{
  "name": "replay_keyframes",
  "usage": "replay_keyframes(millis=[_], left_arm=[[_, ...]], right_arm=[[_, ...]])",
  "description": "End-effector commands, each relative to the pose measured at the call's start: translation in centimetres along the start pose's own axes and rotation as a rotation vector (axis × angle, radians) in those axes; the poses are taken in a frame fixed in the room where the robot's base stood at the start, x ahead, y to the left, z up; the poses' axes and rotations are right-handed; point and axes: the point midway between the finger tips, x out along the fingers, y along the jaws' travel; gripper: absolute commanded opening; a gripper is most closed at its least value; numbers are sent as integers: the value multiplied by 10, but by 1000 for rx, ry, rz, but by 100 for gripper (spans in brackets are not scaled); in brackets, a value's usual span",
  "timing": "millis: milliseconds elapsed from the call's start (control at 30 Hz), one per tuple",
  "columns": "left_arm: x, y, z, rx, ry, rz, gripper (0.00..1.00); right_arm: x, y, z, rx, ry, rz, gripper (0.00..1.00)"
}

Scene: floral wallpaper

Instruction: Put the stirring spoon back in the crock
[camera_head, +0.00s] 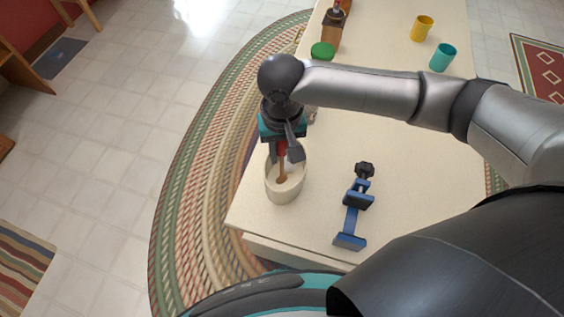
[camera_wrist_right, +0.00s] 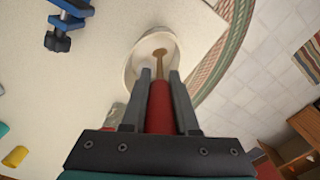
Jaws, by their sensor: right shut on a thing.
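The crock (camera_head: 285,187) is a cream, round, open-topped pot standing near the table's left front corner. It also shows in the right wrist view (camera_wrist_right: 131,77). My right gripper (camera_head: 290,155) is above the crock, pointing down, shut on the red handle of the stirring spoon (camera_head: 283,171). In the right wrist view the red handle lies between both fingers of the gripper (camera_wrist_right: 160,75), and the brown lower part of the spoon (camera_wrist_right: 160,56) reaches inside the crock's rim. Whether its tip touches the crock's bottom I cannot tell. My left gripper is not in view.
A blue clamp-like tool (camera_head: 352,216) with a black knob lies right of the crock on the cream table (camera_head: 400,150). A green-lidded thing (camera_head: 322,50), a yellow cup (camera_head: 422,28) and a teal cup (camera_head: 442,57) stand farther back. The table edge is close to the crock's left.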

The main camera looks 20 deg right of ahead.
Motion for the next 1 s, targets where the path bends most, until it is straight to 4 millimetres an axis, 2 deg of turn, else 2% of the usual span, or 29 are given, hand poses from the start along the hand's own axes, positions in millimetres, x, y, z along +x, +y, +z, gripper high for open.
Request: replay_keyframes(millis=[133, 333, 733, 767, 1000], left_arm=[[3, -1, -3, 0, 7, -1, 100], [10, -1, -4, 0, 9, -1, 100], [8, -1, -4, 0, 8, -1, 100], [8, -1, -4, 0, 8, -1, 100], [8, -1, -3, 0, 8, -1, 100]], right_arm=[[12, 0, 0, -1, 0, 2, 0], [42, 0, 0, -1, -1, 2, 0], [47, 0, 0, 0, 0, 0, 0], [46, 0, 0, 0, 1, 0, 31], [46, 0, 0, -1, 1, 0, 58]])
